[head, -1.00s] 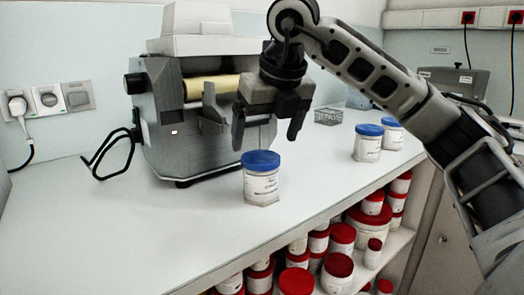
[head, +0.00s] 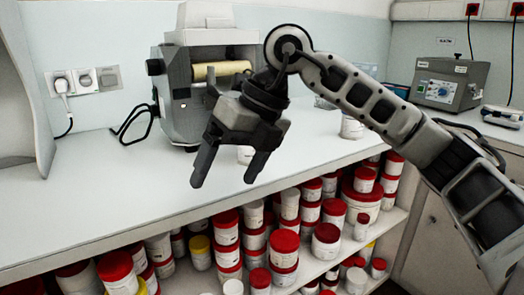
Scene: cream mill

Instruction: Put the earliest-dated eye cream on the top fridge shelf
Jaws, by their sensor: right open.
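My right gripper (head: 228,178) is open and empty, pointing down over the front part of the white counter. Behind it a white jar (head: 245,155) stands on the counter, mostly hidden by the gripper; its lid cannot be seen. I cannot tell any gap between jar and gripper. Another white jar (head: 352,128) stands farther right, its top hidden behind my right arm. No date can be read on either. No fridge shelf can be made out. My left gripper is not in view.
A grey mill (head: 180,105) with a yellowish roller stands at the back of the counter (head: 100,190). Shelves below hold many red-lidded tubs (head: 285,243). A grey panel (head: 22,90) rises at the left edge. A grey device (head: 450,85) stands at right. The counter's left part is clear.

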